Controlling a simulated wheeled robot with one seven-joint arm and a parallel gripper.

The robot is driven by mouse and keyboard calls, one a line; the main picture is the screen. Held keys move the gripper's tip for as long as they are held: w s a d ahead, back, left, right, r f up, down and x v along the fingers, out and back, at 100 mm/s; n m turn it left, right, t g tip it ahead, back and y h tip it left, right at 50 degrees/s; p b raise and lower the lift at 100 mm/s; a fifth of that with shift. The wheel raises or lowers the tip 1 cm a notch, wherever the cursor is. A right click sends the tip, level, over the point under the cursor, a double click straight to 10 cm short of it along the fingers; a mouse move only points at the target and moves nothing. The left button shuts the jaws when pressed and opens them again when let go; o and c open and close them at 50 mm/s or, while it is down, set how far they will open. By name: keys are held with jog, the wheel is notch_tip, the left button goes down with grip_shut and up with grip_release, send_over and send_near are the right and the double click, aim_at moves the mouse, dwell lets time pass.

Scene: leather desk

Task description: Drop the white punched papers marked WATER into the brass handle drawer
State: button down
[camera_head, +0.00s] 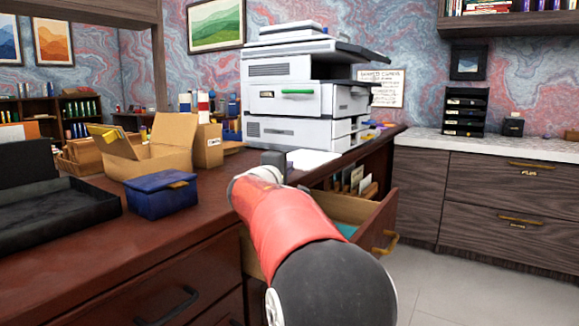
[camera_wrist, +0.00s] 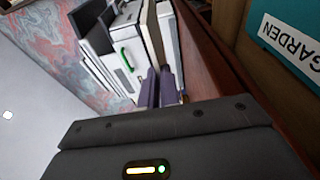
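My gripper (camera_head: 272,160) is at the desk's edge, above and behind the open drawer. In the wrist view its two dark purple fingers (camera_wrist: 158,88) are close together; whether they grip anything is unclear. White paper (camera_head: 314,159) shows just right of the gripper in front of the printer, with no readable WATER mark. I cannot tell whether it lies on the desk or is held. The brass handle drawer (camera_head: 385,218) stands open below and to the right. A teal item inside (camera_head: 347,230) shows in the wrist view, labelled GARDEN (camera_wrist: 290,40).
A white printer (camera_head: 295,90) stands behind the gripper. A blue box (camera_head: 160,196), an open cardboard box (camera_head: 170,160) and a black tray (camera_head: 60,212) occupy the desk at left.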

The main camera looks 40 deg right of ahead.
notch_tip(320, 180, down, 5)
jog(key=b, duration=0.2)
jog(key=shift+b, duration=0.35)
jog(key=c, duration=1.6)
grip_release()
jog(key=shift+o, duration=0.2)
jog(key=shift+a, duration=0.1)
jog(key=v, duration=0.7)
jog(key=shift+s+a+b, duration=0.25)
jog(key=shift+b, duration=0.1)
